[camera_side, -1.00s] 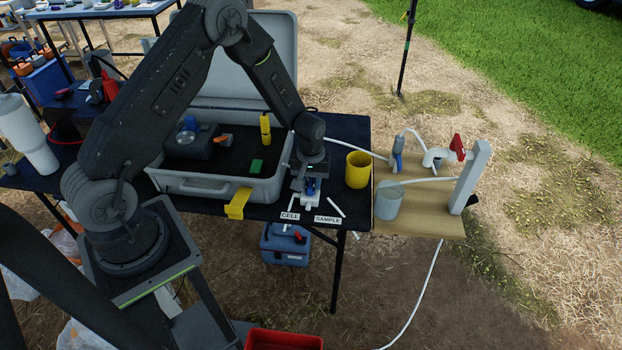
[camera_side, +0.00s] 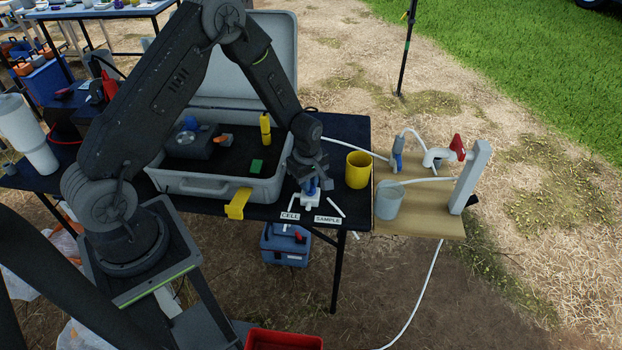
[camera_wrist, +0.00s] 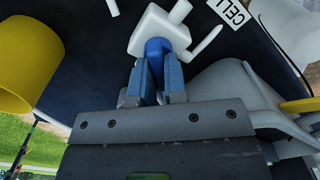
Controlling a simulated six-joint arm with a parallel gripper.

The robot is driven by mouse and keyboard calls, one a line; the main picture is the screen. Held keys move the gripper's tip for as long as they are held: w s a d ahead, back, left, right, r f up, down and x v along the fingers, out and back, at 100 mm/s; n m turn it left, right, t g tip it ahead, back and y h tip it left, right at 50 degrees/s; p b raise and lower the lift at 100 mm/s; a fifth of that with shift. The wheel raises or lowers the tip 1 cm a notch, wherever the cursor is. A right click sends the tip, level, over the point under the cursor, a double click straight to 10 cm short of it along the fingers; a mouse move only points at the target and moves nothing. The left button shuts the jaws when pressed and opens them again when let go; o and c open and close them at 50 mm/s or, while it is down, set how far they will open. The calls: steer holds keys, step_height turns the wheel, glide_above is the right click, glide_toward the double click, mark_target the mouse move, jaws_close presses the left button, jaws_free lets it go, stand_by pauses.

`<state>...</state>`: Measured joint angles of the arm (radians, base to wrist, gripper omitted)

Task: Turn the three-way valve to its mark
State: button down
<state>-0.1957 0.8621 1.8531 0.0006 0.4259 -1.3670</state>
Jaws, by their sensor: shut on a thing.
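The three-way valve (camera_side: 309,199) has a white body and stands on the dark table just behind the CELL (camera_side: 290,215) and SAMPLE (camera_side: 328,219) labels. In the wrist view its white body (camera_wrist: 160,28) and blue handle (camera_wrist: 156,52) show at the top middle. My gripper (camera_wrist: 158,82) is shut on the blue handle, with a finger on each side of it. In the side view my gripper (camera_side: 311,184) comes down on the valve from above and partly hides the handle. I cannot make out the mark.
A yellow cup (camera_side: 357,172) stands close to the right of my gripper. An open grey case (camera_side: 212,190) with a yellow latch (camera_side: 238,204) is to the left. A wooden board (camera_side: 420,218) carries a clear beaker (camera_side: 389,202) and a red-handled tap (camera_side: 457,147).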

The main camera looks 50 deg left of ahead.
steer(key=n, duration=0.4)
steer(key=shift+s+d, duration=0.15)
steer(key=shift+s, duration=0.1)
steer(key=n, duration=0.5)
steer(key=shift+s, duration=0.3)
steer(key=c, duration=1.1)
jaws_free()
steer(key=shift+w, duration=0.1)
steer(key=shift+r, duration=0.1)
step_height(320, 180, up, 14)
steer(key=shift+f, duration=0.2)
